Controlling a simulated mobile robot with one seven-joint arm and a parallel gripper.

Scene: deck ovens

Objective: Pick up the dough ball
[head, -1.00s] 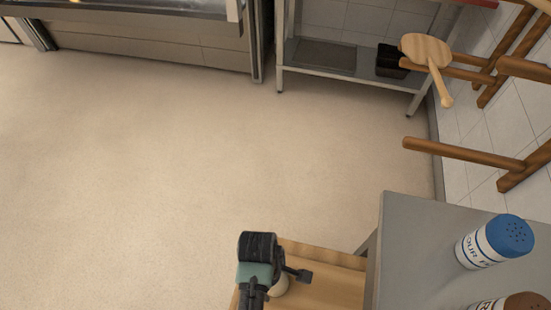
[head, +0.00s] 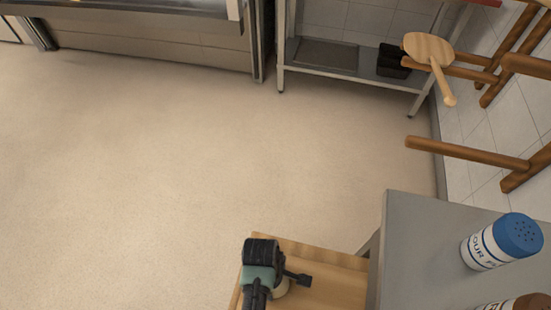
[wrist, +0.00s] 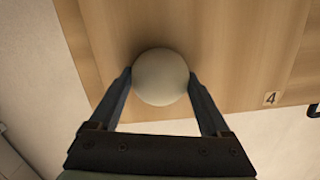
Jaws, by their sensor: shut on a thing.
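The dough ball (wrist: 161,77) is pale and round. In the wrist view it sits between the two fingers of my gripper (wrist: 161,88), with a finger against each side. A wooden board (wrist: 215,50) marked with a 4 lies behind it. I cannot tell whether the ball touches the board.
A grey metal table (head: 420,235) stands right of the board, with a blue-topped flour shaker (head: 502,242) and a brown-topped one (head: 520,302). A wooden peel (head: 430,50) rests on a wooden rack at the right wall. Open floor (head: 150,170) lies to the left.

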